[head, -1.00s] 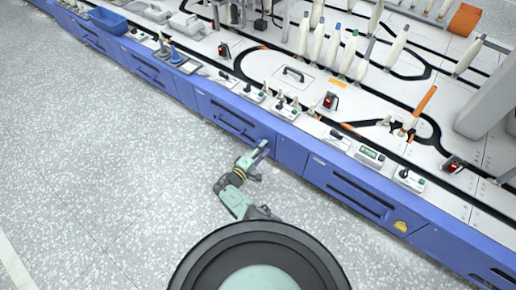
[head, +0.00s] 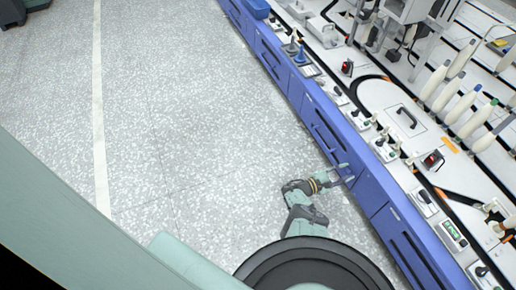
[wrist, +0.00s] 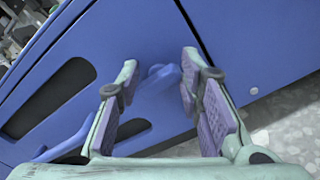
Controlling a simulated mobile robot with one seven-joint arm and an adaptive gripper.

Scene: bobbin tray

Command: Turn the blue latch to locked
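The blue latch (wrist: 160,77) is a small blue lever on the blue cabinet front, near a dark panel seam, in the wrist view. It lies tilted, its right end higher than its left. My gripper (wrist: 155,84) is open, with one finger to each side of the latch. I see no clear contact, and the exact depth gap cannot be told. In the head view my gripper (head: 346,174) is close to the cabinet front. The latch cannot be made out there.
The blue cabinet (head: 372,195) runs diagonally under a white machine top with bobbins (head: 468,120). A blue bar handle (wrist: 66,137) and dark slots (wrist: 62,98) lie left of the latch in the wrist view. Speckled floor (head: 190,110) is clear left of the cabinet.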

